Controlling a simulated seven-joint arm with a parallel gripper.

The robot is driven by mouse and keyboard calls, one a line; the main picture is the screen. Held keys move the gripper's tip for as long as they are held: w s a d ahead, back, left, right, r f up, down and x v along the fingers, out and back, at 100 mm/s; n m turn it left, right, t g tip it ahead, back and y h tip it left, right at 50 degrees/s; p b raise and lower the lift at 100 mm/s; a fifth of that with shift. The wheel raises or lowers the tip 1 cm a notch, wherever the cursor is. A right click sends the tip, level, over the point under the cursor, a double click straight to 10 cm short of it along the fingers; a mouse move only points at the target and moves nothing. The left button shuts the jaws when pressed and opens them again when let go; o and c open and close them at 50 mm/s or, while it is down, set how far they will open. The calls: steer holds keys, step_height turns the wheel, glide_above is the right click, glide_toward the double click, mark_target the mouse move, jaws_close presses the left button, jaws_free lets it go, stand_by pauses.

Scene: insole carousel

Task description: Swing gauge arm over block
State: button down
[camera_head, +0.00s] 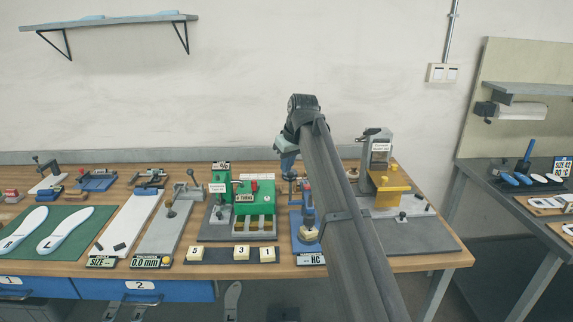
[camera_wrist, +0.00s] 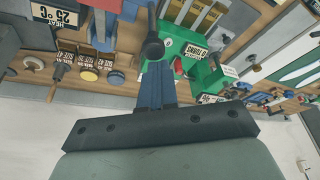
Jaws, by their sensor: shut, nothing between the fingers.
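The blue gauge stand (camera_head: 297,222) with the HC label stands right of the green press. A pale block (camera_head: 308,234) sits at its front, under a dark and blue gauge head (camera_head: 307,214). The gauge arm is largely hidden behind my arm and hand. My gripper (camera_head: 289,169) points down above the back of this stand, its blue fingers shut with nothing between them. In the wrist view, a black ball knob (camera_wrist: 153,48) shows right at the fingertips (camera_wrist: 155,66); I cannot tell whether they touch. The block cannot be made out there.
The green press (camera_head: 255,197) is close on the left. A strip of numbered blocks (camera_head: 232,256) lies in front. The dark mat (camera_head: 425,236) at right has free room.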

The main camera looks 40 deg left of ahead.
steer(key=a, duration=0.4)
steer(key=v, duration=1)
steer(key=shift+w+r, duration=0.3)
steer(key=shift+w, duration=0.05)
